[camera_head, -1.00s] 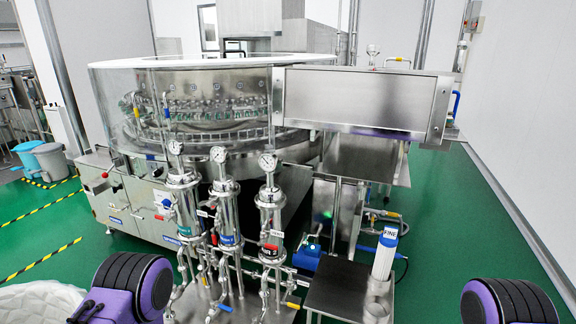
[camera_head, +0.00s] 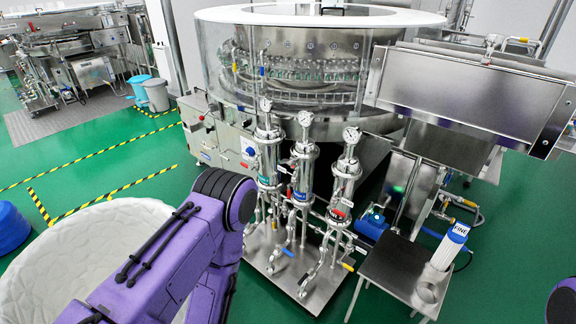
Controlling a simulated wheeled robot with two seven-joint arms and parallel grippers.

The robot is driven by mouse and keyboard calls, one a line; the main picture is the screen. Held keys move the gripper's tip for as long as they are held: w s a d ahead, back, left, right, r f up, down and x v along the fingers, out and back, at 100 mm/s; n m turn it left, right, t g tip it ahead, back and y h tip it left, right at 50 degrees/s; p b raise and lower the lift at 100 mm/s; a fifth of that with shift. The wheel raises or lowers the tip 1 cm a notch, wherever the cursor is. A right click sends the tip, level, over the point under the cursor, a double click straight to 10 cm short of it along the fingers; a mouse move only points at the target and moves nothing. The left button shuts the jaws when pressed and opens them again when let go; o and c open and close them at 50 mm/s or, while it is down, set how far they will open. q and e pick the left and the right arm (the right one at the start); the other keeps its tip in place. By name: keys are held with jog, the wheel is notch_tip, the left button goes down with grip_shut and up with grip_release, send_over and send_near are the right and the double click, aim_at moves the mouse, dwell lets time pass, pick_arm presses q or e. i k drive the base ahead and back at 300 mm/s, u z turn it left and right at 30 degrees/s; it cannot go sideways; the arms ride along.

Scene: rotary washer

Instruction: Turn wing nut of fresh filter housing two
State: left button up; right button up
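Three upright steel filter housings with round gauges stand in a row on a steel base in front of the washer: the left one (camera_head: 268,158), the middle one (camera_head: 303,172) and the right one (camera_head: 344,182). I cannot tell which is fresh filter housing two, and the wing nuts are too small to make out. My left arm reaches in at the lower left, short of the housings, with its gripper outside the view. Only a bit of my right arm shows at the right edge, without its gripper.
The round washer (camera_head: 318,16) with its clear guard stands behind the housings. A steel table (camera_head: 395,266) on the right holds a white cartridge marked FINE (camera_head: 449,246). A white rounded object (camera_head: 60,262) lies at lower left. Green floor is free left of the housings.

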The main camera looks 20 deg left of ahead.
aim_at(290, 162)
jog(key=k, duration=0.5)
jog(key=u, duration=0.6)
jog(key=i, duration=1.3)
jog(key=z, duration=0.4)
